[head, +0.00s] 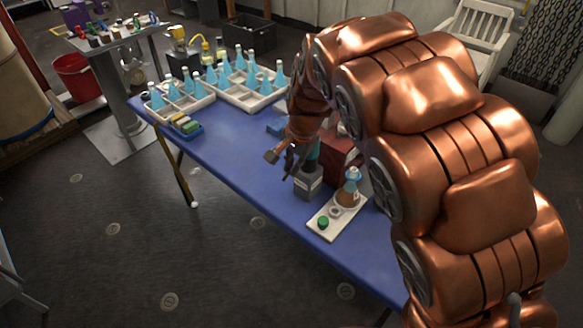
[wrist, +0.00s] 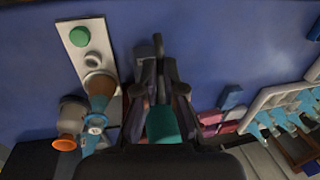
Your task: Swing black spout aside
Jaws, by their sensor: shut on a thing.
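My gripper (wrist: 158,75) is shut in the wrist view, its dark fingers closing around a narrow dark part that looks like the black spout (wrist: 157,46). The fingers hide most of it. A teal part (wrist: 163,124) shows between the fingers, nearer the wrist camera. In the head view, my gripper (head: 290,160) is at the end of the copper arm, beside a teal upright part (head: 312,156) above a grey block (head: 308,184) on the blue table. The spout's exact outline cannot be told there.
A white tray (head: 325,226) with a green cap (head: 323,222) and a brown-filled flask (head: 350,190) stands close on the right. A dark red box (head: 342,158) is behind. White crates (head: 262,101) with blue bottles fill the far end. The table's (head: 235,167) front left is clear.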

